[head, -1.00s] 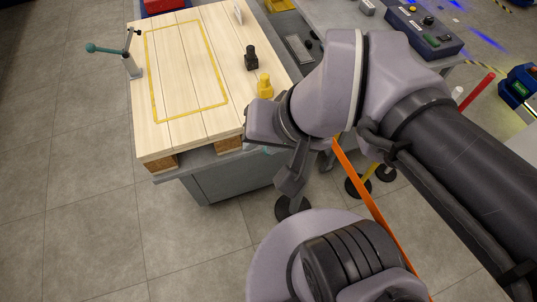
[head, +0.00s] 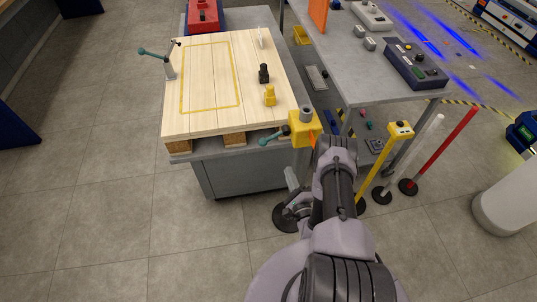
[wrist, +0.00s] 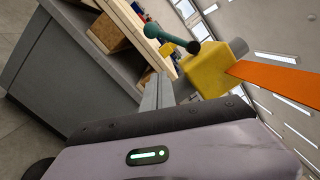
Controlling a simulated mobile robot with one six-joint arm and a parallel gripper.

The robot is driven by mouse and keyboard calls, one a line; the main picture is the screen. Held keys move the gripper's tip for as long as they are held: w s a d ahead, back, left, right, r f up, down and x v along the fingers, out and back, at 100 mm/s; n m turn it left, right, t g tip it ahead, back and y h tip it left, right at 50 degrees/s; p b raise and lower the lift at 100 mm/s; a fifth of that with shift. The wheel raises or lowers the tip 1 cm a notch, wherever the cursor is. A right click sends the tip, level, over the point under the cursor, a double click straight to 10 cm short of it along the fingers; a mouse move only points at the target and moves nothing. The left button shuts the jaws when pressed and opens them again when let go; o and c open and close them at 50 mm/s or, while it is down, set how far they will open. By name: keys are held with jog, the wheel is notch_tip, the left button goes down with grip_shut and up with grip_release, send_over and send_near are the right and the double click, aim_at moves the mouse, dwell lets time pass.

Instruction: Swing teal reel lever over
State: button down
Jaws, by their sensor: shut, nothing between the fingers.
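The teal reel lever (head: 272,137) sticks out left from a yellow reel box (head: 297,126) at the near right corner of the cart. In the wrist view the lever (wrist: 172,38) has a round knob at its far end and joins the yellow box (wrist: 207,75). An orange band (wrist: 275,78) runs from the box. My gripper (wrist: 160,78) is shut and empty, its fingers pointing toward the lever from below. In the head view my gripper (head: 290,174) is low in front of the cart, partly hidden by my arm. I cannot tell whether it touches the lever.
The cart carries a wooden plank deck (head: 210,80) with black and yellow fittings. Another teal-handled lever (head: 153,53) stands at its left edge. Yellow (head: 378,172) and red (head: 440,150) posts stand right, beside a grey bench (head: 365,88).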

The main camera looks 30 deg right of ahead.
aim_at(273, 137)
jog(key=w+a+r+b, duration=0.1)
jog(key=w+b, duration=0.9)
jog(key=w, duration=0.1)
jog(key=shift+w+r, duration=0.25)
jog(key=shift+r, duration=0.1)
jog(key=shift+r, duration=0.1)
